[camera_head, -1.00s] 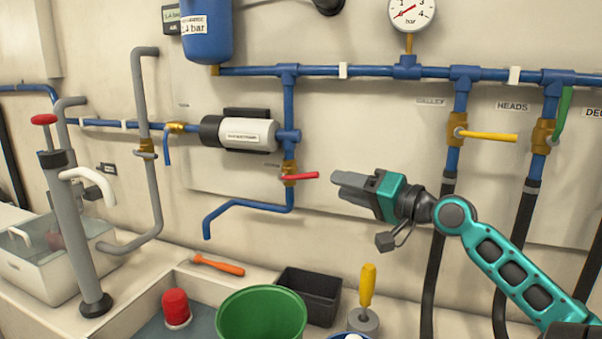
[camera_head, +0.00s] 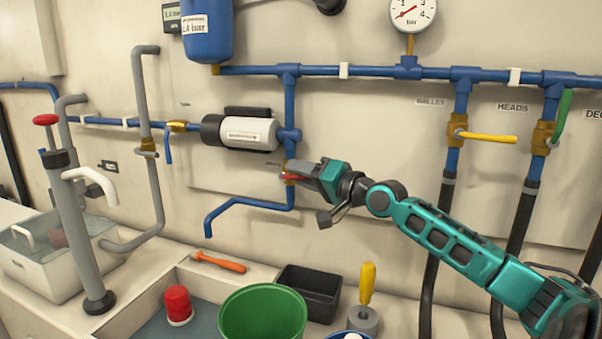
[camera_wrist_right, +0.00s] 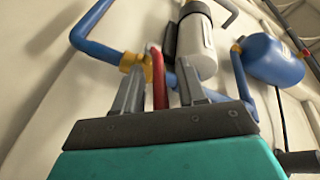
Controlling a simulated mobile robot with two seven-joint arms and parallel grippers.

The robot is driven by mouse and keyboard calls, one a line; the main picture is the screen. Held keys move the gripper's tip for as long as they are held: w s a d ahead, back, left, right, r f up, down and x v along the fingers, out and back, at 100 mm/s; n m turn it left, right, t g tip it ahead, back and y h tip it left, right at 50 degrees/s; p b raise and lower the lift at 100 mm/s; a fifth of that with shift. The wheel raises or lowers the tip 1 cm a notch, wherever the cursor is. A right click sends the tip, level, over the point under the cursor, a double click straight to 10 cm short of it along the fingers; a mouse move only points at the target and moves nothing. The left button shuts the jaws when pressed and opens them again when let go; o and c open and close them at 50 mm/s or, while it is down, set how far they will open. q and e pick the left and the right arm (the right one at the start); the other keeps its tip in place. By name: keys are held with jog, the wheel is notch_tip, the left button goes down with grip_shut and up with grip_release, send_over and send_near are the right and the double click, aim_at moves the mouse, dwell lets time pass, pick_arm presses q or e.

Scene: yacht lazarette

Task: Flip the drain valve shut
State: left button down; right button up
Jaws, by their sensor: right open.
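The drain valve is a brass body (camera_wrist_right: 133,64) with a red lever (camera_head: 291,178) on the blue pipe below the white pump. In the head view 1.0 s ago the lever stuck out to the right, crosswise to the upright pipe. My right gripper (camera_head: 294,171) is at the lever and hides most of it and the brass body. In the right wrist view the red lever (camera_wrist_right: 158,80) runs between the two open fingers, pointing back toward the palm; I cannot tell whether either finger touches it. My left gripper is not in view.
The white pump (camera_head: 240,133) sits just left of the valve. A curved blue outlet pipe (camera_head: 245,203) hangs below it. Yellow (camera_head: 485,136) and green (camera_head: 563,115) levers are to the right. A green bucket (camera_head: 262,312) and black bin (camera_head: 310,291) stand below.

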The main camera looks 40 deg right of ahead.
jog(key=shift+w, duration=0.25)
grip_shut()
dwell(0.3)
